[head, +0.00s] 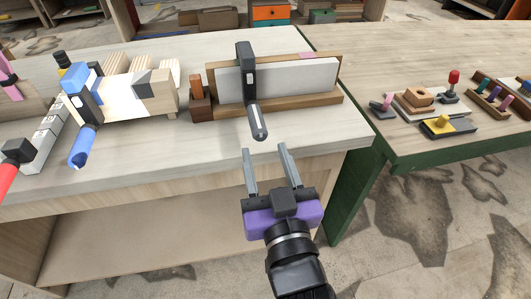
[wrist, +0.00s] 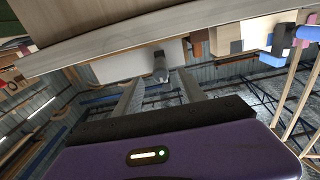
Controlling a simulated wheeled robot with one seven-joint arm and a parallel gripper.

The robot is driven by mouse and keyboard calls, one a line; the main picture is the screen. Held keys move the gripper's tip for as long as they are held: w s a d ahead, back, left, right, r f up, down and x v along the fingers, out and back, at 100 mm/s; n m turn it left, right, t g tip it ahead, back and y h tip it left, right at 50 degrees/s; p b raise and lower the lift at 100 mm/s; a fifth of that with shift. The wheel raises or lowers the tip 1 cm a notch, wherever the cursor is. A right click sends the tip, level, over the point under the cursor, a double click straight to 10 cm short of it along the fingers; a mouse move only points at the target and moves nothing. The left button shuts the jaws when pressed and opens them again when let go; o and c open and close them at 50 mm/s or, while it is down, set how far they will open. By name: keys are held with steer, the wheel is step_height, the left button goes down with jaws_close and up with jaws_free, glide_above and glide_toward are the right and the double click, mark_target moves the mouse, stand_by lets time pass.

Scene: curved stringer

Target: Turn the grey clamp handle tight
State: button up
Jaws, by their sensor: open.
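The grey clamp handle (head: 257,120) sticks out toward me from a black clamp (head: 246,72) in the head view. The clamp sits over a white board (head: 295,80) set in a wooden holder (head: 318,99) on the workbench. My gripper (head: 264,152) is open and empty, just in front of the bench edge, with its fingertips a little short of the handle. In the wrist view the handle (wrist: 160,68) shows end-on beyond and between the fingers (wrist: 158,88). They appear not to touch it.
A blue-handled clamp (head: 82,147) on pale wooden blocks (head: 125,92) stands to the left, with a red handle (head: 10,175) farther left. A green-legged table (head: 420,150) at right bears several small parts. The bench top (head: 215,145) around the handle is clear.

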steer(key=v, duration=0.6)
steer(key=shift+b, duration=0.3)
steer(key=shift+r, duration=0.1)
steer(key=s+d+f+m+g+h+p, duration=0.1)
steer(key=s+d+f+h+p, duration=0.1)
steer(key=s+d, duration=0.8)
steer(key=s+d+f+m+g+h+p, duration=0.1)
steer(key=s+d+f+p, duration=0.4)
steer(key=s+d, duration=0.5)
steer(key=s+m+h, duration=0.1)
steer(key=s+h, duration=0.1)
steer(key=s, duration=0.2)
steer(key=shift+s+d+g+p, duration=0.3)
steer(key=shift+s+d+g, duration=0.05)
steer(key=shift+g, duration=0.05)
stand_by(1.0)
